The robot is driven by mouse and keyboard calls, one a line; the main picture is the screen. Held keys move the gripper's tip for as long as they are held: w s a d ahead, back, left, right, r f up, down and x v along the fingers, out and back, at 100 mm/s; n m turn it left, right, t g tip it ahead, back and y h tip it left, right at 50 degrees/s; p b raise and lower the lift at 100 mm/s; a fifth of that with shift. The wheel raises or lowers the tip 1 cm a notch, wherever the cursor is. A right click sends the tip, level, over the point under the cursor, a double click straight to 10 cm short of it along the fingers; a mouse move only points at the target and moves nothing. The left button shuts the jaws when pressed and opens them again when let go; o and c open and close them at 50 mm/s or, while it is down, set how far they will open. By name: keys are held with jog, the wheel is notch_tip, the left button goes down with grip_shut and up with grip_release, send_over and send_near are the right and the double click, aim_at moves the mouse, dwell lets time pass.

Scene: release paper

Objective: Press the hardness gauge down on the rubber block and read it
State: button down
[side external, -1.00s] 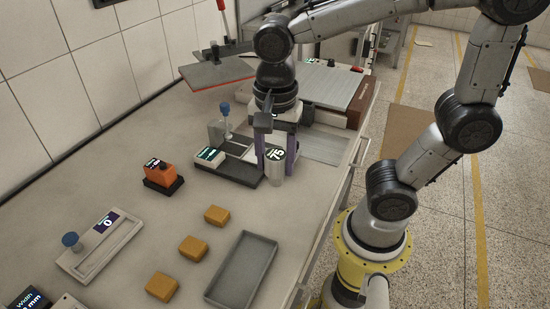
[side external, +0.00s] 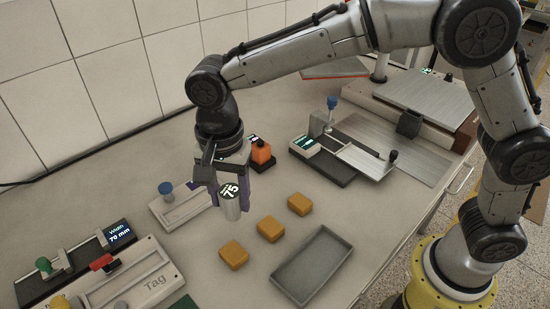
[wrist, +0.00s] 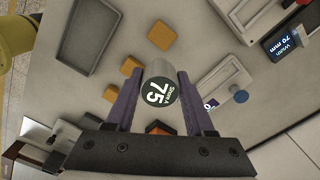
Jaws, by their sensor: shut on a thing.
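The hardness gauge (side external: 230,208) is a silver cylinder with a dark round face reading "Shore A 75". My gripper (side external: 226,196) has its purple fingers shut on the gauge and holds it upright. In the wrist view the gauge (wrist: 158,72) sits between the fingertips (wrist: 159,88). Three similar yellow-orange blocks lie in a row on the bench: a near one (side external: 233,255), a middle one (side external: 270,229) and a far one (side external: 300,204). The gauge is apart from them, its lower end a little behind the near block in the side view. Its height over the bench is hard to tell.
An empty grey tray (side external: 314,290) lies right of the blocks. A fixture with a blue knob (side external: 166,189) stands behind the gauge. An orange device (side external: 262,152), a small-display fixture (side external: 304,144) and a "Tag" fixture (side external: 150,284) stand around. A "70 mm" display (side external: 119,233) is at left.

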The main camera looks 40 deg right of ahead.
jog(key=shift+n, duration=0.4)
jog(key=shift+s+a+f, duration=0.25)
jog(key=shift+a+f, duration=0.15)
jog(key=shift+f, duration=0.9)
jog(key=shift+s+a+f, duration=0.25)
jog(key=shift+a+f, duration=0.2)
jog(key=shift+f, duration=0.85)
jog(key=shift+s+a+f, duration=0.25)
jog(key=shift+a+f, duration=0.15)
jog(key=shift+f, duration=0.9)
jog(key=shift+f, duration=0.4)
jog(key=shift+s+d+f, duration=0.1)
jog(key=shift+f, duration=0.25)
jog(key=shift+r, duration=0.1)
jog(key=shift+c, duration=0.9)
grip_release()
jog(key=shift+r, duration=0.1)
jog(key=shift+r, duration=0.1)
